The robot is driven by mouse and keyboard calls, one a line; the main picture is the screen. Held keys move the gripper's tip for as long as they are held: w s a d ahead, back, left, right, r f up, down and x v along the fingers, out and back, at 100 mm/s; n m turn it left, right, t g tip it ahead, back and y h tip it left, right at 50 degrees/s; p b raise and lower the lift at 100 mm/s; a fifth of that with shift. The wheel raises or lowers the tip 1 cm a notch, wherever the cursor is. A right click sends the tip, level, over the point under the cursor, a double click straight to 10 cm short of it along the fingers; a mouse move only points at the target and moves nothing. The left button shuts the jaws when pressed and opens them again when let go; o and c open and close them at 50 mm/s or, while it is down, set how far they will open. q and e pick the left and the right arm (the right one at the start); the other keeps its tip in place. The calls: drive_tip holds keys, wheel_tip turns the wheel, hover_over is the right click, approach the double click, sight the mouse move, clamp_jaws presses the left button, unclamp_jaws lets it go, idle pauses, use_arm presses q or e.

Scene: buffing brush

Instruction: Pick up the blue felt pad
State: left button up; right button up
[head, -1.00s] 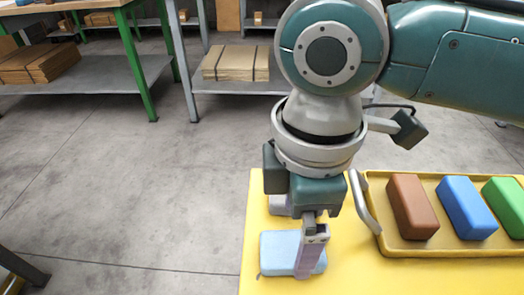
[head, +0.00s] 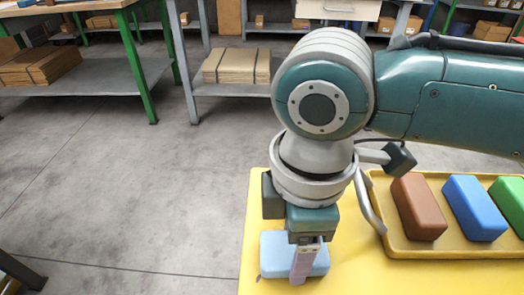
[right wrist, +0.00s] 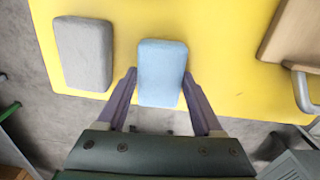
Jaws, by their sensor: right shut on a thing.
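The light blue felt pad (head: 275,254) is at the near left part of the yellow tabletop, partly covered by my right gripper (head: 304,262) in the head view. In the right wrist view, the blue pad (right wrist: 161,62) sits between the two purple fingers of my right gripper (right wrist: 159,75), one along each long side. The gripper is shut on the pad. I cannot tell any clear gap between pad and table. My left gripper is not in view.
A grey pad (right wrist: 83,53) lies beside the blue one on the yellow table (head: 400,280). A tray (head: 455,252) on the right holds brown (head: 419,206), blue (head: 475,207) and green (head: 510,202) blocks; its handle is near my arm. Shelves with cardboard stand behind.

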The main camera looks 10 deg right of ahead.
sight(294, 247)
drive_tip(key=c, duration=0.5)
drive_tip(key=shift+c, duration=0.2)
drive_tip(key=shift+r, duration=0.15)
wheel_tip(294, 247, up, 20)
drive_tip(key=p, duration=0.6)
drive_tip(key=shift+p, duration=0.35)
drive_tip(key=o, duration=0.8)
drive_tip(key=c, duration=0.6)
drive_tip(key=shift+c, duration=0.2)
